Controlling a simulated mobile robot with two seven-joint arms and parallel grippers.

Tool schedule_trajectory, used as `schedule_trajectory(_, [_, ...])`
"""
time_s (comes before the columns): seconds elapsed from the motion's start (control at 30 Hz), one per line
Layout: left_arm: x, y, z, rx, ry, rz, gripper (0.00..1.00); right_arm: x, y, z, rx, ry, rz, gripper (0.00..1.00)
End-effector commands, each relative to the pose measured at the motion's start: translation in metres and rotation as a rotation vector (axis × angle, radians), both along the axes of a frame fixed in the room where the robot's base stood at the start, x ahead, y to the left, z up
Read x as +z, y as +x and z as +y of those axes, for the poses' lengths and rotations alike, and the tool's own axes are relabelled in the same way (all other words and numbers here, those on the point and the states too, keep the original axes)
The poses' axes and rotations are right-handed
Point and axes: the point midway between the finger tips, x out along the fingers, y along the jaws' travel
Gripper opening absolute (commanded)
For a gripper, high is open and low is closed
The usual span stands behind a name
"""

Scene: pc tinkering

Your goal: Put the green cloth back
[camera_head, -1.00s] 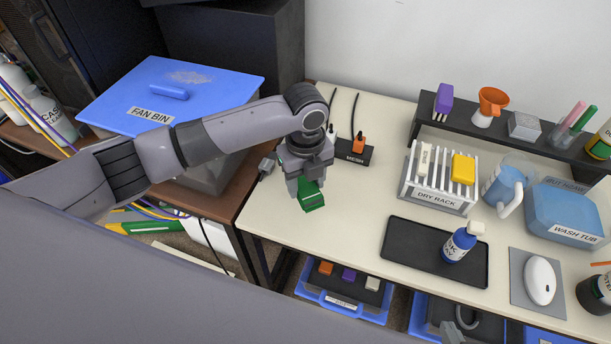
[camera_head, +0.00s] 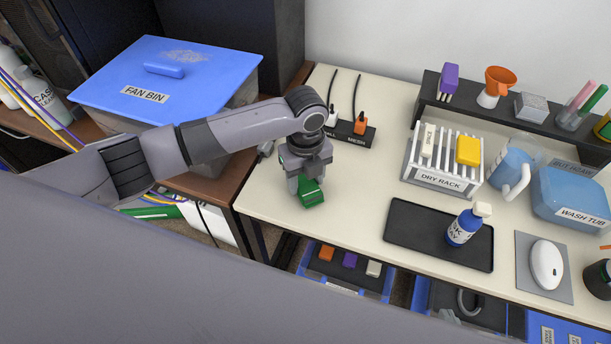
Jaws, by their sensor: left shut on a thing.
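The green cloth (camera_head: 312,196) is a small folded green block in the head view, at the left part of the cream table. My left gripper (camera_head: 308,184) points down and is shut on the cloth, over the table near its front left edge. I cannot tell whether the cloth touches the tabletop. My right gripper is not clearly seen.
A power strip (camera_head: 352,132) with plugs lies behind the gripper. A drying rack (camera_head: 440,181), a black tray (camera_head: 412,240) with a blue spray bottle (camera_head: 463,229), and a wash tub (camera_head: 572,198) stand to the right. The table between gripper and tray is clear.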

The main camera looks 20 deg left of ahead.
Motion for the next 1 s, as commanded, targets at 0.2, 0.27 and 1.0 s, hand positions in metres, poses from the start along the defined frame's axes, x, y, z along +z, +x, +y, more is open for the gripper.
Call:
schedule_trajectory(0.2, [-0.0034,-0.0001,-0.0001,0.0,0.0,0.0,0.08,-0.0016,0.0,-0.0001,0.0,0.0,0.0,0.0])
schedule_trajectory(0.27, [-0.0043,-0.0001,0.0,0.0,0.001,0.001,0.08,-0.0019,-0.0001,0.0,0.0,0.0,0.0,0.0])
schedule_trajectory(1.0, [-0.0084,0.0,0.0,0.0,0.0,0.0,0.6,-0.0035,0.0,-0.0001,0.0,0.0,0.0,0.0])
